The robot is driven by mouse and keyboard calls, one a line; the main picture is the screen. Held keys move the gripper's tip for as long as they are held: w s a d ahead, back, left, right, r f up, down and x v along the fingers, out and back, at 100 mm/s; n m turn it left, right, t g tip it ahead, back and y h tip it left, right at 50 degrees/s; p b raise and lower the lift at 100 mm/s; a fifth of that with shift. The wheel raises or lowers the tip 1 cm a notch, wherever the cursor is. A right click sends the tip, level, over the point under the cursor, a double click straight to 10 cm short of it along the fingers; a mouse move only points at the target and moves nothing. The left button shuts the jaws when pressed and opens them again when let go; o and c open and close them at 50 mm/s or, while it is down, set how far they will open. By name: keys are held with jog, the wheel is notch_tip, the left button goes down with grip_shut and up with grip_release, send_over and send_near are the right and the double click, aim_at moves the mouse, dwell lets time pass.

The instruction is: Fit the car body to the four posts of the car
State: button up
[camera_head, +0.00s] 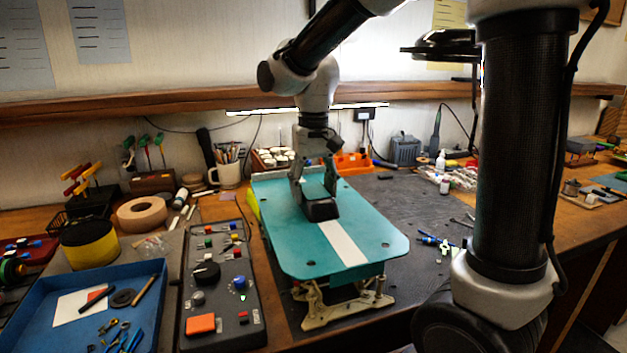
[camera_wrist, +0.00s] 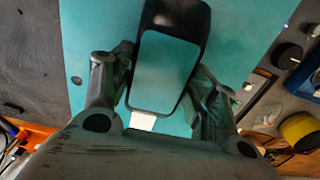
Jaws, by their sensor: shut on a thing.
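The car body (camera_head: 300,245) is a flat teal panel with a white stripe, dark holes near its corners and a black-framed cabin (camera_head: 320,209). My gripper (camera_head: 315,188) is shut on the cabin from above. In the wrist view, the fingers (camera_wrist: 160,88) lie on both sides of the cabin (camera_wrist: 166,62), and one hole shows in the panel (camera_wrist: 77,80). The car chassis (camera_head: 345,302) is under the panel, with cream suspension arms showing at the near end. The posts are mostly hidden, so I cannot tell whether they pass through the holes.
A black control box (camera_head: 219,290) and a blue tray (camera_head: 146,300) with small tools stand left of the car. A dark mat (camera_head: 405,205) lies to the right, with small tools (camera_head: 437,241) on it. An orange bin (camera_head: 353,163) stands behind.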

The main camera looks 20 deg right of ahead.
jog(key=shift+f, duration=1.9)
jog(key=shift+f, duration=1.5)
jog(key=o, duration=1.1)
notch_tip(320, 180, up, 12)
jog(key=shift+f, duration=0.1)
